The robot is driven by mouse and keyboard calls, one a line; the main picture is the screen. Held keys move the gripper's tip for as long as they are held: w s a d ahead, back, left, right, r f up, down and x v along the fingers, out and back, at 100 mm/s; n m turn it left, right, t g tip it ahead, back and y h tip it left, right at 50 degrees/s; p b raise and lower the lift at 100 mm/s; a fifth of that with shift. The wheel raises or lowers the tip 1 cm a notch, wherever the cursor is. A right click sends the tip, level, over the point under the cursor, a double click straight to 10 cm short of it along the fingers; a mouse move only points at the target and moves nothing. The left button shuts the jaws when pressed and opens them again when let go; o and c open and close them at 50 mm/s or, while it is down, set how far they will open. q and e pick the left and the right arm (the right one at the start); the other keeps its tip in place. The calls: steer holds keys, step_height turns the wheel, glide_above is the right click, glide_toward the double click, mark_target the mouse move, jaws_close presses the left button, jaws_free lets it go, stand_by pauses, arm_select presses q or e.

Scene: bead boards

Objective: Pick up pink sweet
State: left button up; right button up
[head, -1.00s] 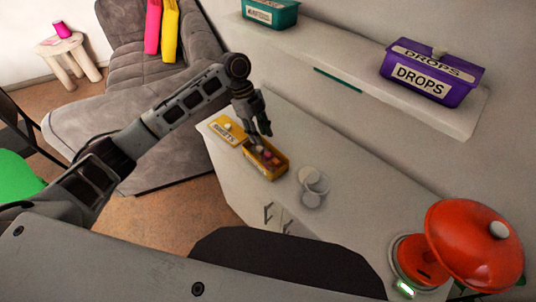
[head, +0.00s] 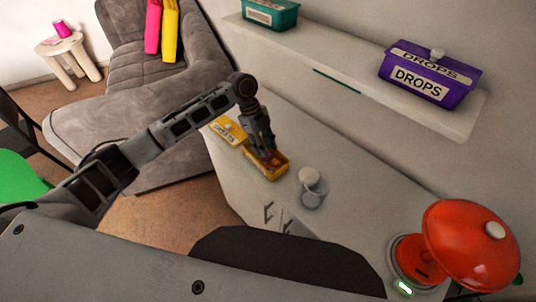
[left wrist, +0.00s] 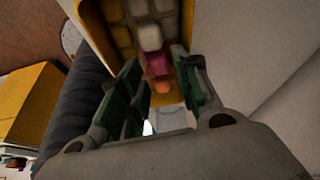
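The pink sweet (left wrist: 155,64) lies in the yellow box (left wrist: 96,32), between a pale sweet (left wrist: 150,37) and an orange one (left wrist: 162,85) in the left wrist view. My left gripper (left wrist: 160,60) is open, its two fingers apart on either side of the pink sweet. I cannot tell whether they touch it. In the head view the left gripper (head: 267,153) points down into the yellow box (head: 265,175) and hides most of its contents. My right gripper is not in view.
The box's yellow lid (head: 230,131) lies beside it on the white counter (head: 232,180). A clear jar (head: 314,192) with a white top stands to the right. A red lamp-like object (head: 465,245) is at the front right. A shelf above holds a purple DROPS box (head: 428,72).

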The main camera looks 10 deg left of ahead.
arm_select(q)
steer(key=shift+x, duration=1.2)
steer(key=shift+s, duration=0.1)
steer(key=shift+f, duration=0.1)
steer(key=shift+s, duration=0.1)
steer(key=c, duration=0.4)
steer(key=shift+c, duration=0.3)
